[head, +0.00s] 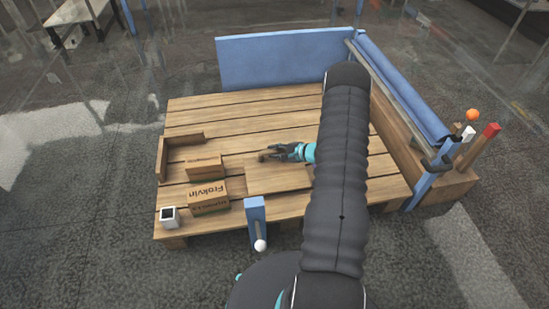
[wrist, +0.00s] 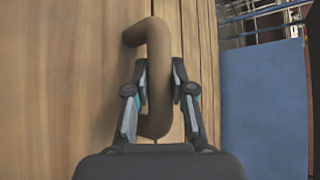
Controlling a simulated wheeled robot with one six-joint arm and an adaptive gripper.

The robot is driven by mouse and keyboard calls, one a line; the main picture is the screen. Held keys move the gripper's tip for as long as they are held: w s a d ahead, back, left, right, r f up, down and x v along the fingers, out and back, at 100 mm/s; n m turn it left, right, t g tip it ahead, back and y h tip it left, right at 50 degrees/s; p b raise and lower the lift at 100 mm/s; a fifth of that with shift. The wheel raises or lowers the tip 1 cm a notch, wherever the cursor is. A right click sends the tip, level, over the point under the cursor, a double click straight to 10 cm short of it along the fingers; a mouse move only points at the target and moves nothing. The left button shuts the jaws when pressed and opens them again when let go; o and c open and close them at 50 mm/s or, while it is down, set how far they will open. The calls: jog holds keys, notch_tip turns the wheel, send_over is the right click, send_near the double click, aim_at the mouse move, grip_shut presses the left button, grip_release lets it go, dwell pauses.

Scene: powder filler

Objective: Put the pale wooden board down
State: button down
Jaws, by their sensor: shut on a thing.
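The pale wooden board (head: 276,180) is flat over the front middle of the slatted wooden deck. I cannot tell whether it touches the slats. In the wrist view the board (wrist: 45,90) fills the left side, with a bent brown handle (wrist: 157,70) at its edge. My gripper (wrist: 160,85) is shut on this handle, one finger on each side. In the head view my gripper (head: 268,154) is at the board's far edge, and my arm covers the area to its right.
On the slatted deck (head: 240,120), two cardboard boxes (head: 208,195) and a brown L-shaped piece (head: 163,155) are left of the board. A white cup (head: 169,217) is at the front left corner. A blue panel (head: 270,62) borders the back. The deck's back left is clear.

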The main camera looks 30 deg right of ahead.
notch_tip(320, 180, down, 3)
jog(key=shift+f, duration=0.2)
jog(key=c, duration=1)
grip_release()
jog(key=shift+s+d+r, duration=0.1)
